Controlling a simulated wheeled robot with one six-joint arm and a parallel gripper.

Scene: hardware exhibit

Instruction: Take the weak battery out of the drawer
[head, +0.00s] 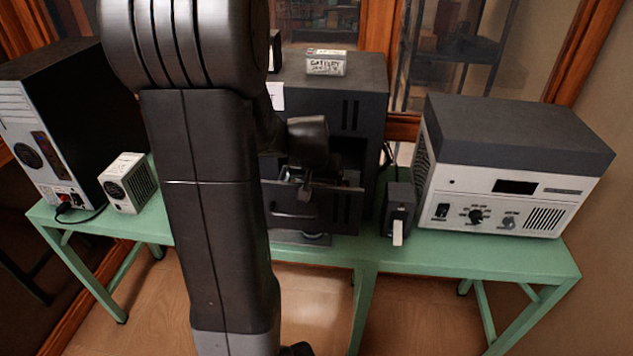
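A dark cabinet (365,85) stands at the middle of the green table, partly hidden behind my arm. Its drawer (345,207) shows low on the front, below a dark opening. I cannot tell how far the drawer is out. I cannot make out any battery; the inside of the drawer is hidden. My gripper (302,190) is at the front of the cabinet, just above the drawer front. It is small and dark here, so I cannot tell whether its fingers are apart or hold anything.
A small labelled box (326,64) sits on the cabinet. A black device with a white tab (398,215) and a large grey-white instrument (510,180) stand to the right. A power unit (50,135) and a small vented box (128,184) stand left. The green table (490,258) is clear along its right front.

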